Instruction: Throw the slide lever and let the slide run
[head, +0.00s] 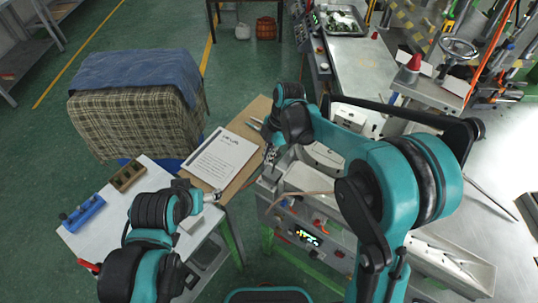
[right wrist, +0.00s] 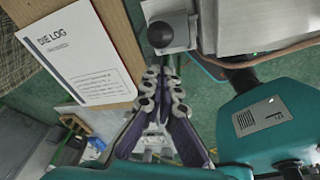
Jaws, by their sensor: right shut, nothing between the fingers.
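In the right wrist view a round black knob (right wrist: 160,33) stands on a small grey block at the edge of a metal machine body (right wrist: 255,22). I take it for the slide lever's knob, but its shaft is not clear. My right gripper (right wrist: 164,72) is shut and empty, its fingertips just below the block in the picture; I cannot tell whether they touch it. In the head view my right gripper (head: 268,152) is at the machine's left edge, and the arm hides much of the machine. My left gripper (head: 212,196) is over the small table; its fingers are too small to judge.
A sheet titled DIE LOG (head: 222,158) lies on a brown board (head: 250,120) left of the machine. The small white table (head: 105,215) holds a blue rack (head: 82,214) and a brown box (head: 128,175). A lit display (head: 308,237) is on the machine's front. Green floor is open at left.

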